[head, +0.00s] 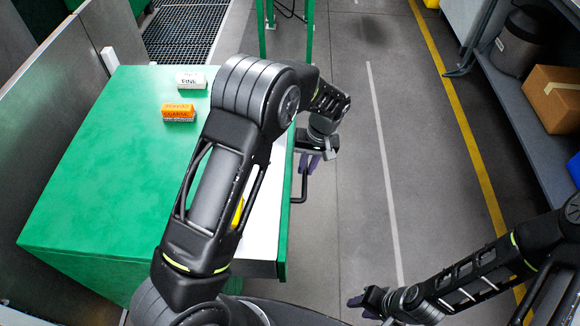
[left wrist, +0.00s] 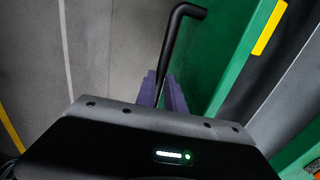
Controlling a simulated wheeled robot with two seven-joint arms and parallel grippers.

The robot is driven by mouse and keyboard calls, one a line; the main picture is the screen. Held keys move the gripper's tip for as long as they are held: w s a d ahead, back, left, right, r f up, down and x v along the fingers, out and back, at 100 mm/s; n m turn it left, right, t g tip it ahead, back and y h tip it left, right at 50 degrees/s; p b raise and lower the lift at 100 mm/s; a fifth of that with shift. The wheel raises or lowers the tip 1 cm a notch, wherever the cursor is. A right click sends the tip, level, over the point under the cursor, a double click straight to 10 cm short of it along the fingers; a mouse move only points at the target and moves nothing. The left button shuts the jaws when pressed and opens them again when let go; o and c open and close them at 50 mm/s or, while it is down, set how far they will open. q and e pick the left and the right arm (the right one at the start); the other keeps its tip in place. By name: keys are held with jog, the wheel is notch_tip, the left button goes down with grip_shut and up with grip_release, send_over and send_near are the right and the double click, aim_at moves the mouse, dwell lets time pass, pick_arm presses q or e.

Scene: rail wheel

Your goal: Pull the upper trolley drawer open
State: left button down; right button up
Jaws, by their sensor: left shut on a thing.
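The green trolley (head: 110,170) stands at the left in the head view. Its upper drawer (head: 262,238) is out to the right from under the green top, showing a pale inside with a yellow thing (head: 238,212) in it, partly hidden by my left arm. The black bar handle (head: 301,188) sits on the drawer's green front. My left gripper (head: 309,163) is shut on the handle; in the left wrist view the handle (left wrist: 177,42) runs down between the purple fingers (left wrist: 163,92). My right gripper (head: 357,302) is away from the trolley at lower right, its fingers too small to judge.
A white box (head: 191,80) and an orange box (head: 178,112) stand on the trolley top. A grey shelf (head: 520,120) with a cardboard box (head: 553,97) is at the right. The grey floor (head: 360,200) beside the drawer is clear.

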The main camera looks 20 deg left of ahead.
pick_arm(q)
jog(key=shift+w+d, duration=0.1)
jog(key=shift+d, duration=0.25)
jog(key=c, duration=1.4)
grip_release()
jog(key=shift+c, duration=0.2)
notch_tip(320, 180, up, 8)
jog(key=d+b, duration=0.1)
jog(key=shift+w+d+f, duration=0.15)
jog(key=shift+w+d, duration=0.05)
jog(key=shift+w, duration=0.05)
